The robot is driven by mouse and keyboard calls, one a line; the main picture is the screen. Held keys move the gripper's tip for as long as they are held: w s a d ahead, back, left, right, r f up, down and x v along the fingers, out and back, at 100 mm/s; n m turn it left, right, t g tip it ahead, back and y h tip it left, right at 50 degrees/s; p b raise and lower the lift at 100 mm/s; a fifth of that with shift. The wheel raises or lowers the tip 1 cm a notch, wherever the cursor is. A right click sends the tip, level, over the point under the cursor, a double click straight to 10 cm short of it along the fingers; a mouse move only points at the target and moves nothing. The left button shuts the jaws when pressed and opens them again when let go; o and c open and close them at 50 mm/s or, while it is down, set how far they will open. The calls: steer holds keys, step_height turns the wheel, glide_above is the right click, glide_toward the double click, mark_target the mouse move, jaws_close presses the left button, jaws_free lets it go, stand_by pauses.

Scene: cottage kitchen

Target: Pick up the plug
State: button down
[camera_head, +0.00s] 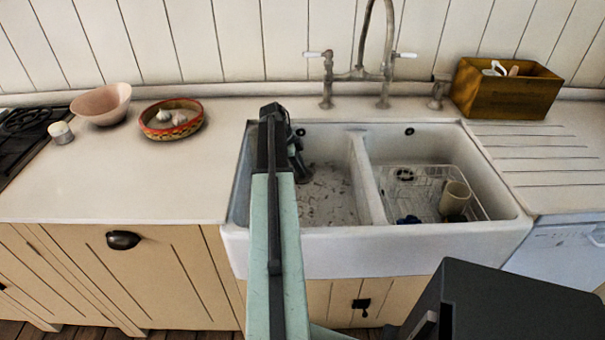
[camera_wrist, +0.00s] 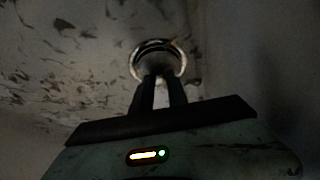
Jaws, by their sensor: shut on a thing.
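The plug (camera_wrist: 158,54) shows in the wrist view as a small, dim round shape with a bright metal rim, at the bottom of the left sink basin (camera_head: 330,190). I cannot tell where the plug ends and the drain ring begins. My gripper (camera_wrist: 161,79) reaches down to it, and its two dark fingers are close together, shut on the plug. In the head view my gripper (camera_head: 299,170) is low inside the left basin, and my arm hides the plug there.
The right basin holds a wire rack (camera_head: 407,188) with a beige cup (camera_head: 454,198). A divider (camera_head: 366,180) separates the basins. The tap (camera_head: 357,74) rises behind. A wooden box (camera_head: 505,95) stands right; a pink bowl (camera_head: 101,104) and a patterned dish (camera_head: 160,133) stand left.

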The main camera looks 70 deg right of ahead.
steer(key=shift+r, duration=0.15)
step_height(320, 180, up, 18)
steer(key=p, duration=1.8)
step_height(320, 180, up, 7)
steer(key=p, duration=0.7)
steer(key=shift+f, duration=0.2)
